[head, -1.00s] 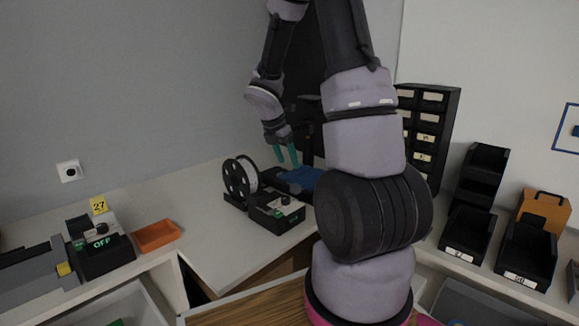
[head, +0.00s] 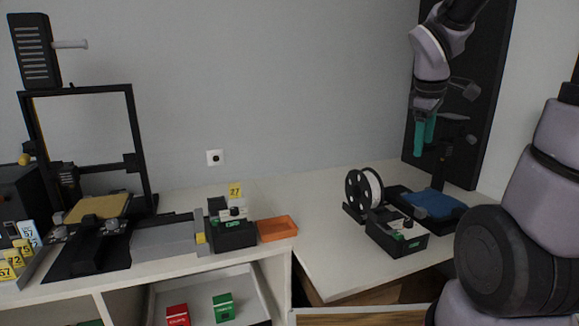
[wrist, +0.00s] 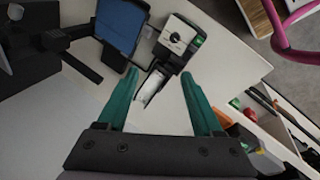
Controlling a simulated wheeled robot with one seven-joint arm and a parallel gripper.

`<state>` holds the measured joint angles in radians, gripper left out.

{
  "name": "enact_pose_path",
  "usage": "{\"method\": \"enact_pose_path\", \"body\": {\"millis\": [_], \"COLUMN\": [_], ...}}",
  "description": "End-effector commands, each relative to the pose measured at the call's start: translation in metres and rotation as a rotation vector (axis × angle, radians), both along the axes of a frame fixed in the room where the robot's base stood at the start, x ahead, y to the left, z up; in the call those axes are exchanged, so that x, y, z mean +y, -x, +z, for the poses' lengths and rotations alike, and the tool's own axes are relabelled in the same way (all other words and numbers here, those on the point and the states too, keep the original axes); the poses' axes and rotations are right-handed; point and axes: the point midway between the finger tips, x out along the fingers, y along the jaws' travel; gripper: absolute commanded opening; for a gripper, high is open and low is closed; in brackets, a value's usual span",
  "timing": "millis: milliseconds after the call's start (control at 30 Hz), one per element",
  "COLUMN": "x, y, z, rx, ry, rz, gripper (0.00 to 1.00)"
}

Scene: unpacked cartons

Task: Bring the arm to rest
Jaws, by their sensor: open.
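My gripper (head: 425,136) hangs from my arm at the upper right of the head view, its green fingers pointing down. It is above the far right part of the bench, in front of a tall black panel (head: 461,88). In the wrist view the two green fingers (wrist: 166,100) are spread apart with nothing between them. Below them are a white spool seen edge-on (wrist: 151,88) and a small control box (wrist: 176,40). My gripper touches nothing that I can see.
A blue pad (head: 433,203) on a black base and a black spool (head: 364,190) stand on the right bench. An orange tray (head: 277,229), a box with tag 27 (head: 233,233) and a framed machine (head: 95,207) stand to the left. An open drawer (head: 255,277) holds red and green boxes.

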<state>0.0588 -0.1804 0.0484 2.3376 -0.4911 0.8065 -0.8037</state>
Motion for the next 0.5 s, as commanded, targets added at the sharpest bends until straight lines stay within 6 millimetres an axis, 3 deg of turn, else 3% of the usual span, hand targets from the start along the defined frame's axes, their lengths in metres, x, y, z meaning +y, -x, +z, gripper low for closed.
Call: {"method": "enact_pose_path", "body": {"millis": [33,200,400,500], "x": [0.009,0.039,0.068,0.076], "y": [0.015,0.063,0.106,0.118], "z": [0.017,0.055,0.083,0.090], "rx": [-0.062,-0.208,-0.279,-0.283], "ry": [-0.073,-0.369,-0.685,-0.779], "rz": [-0.113,-0.499,-0.822,-0.909], "gripper": [0.68,0.68,0.68,0.68]}}
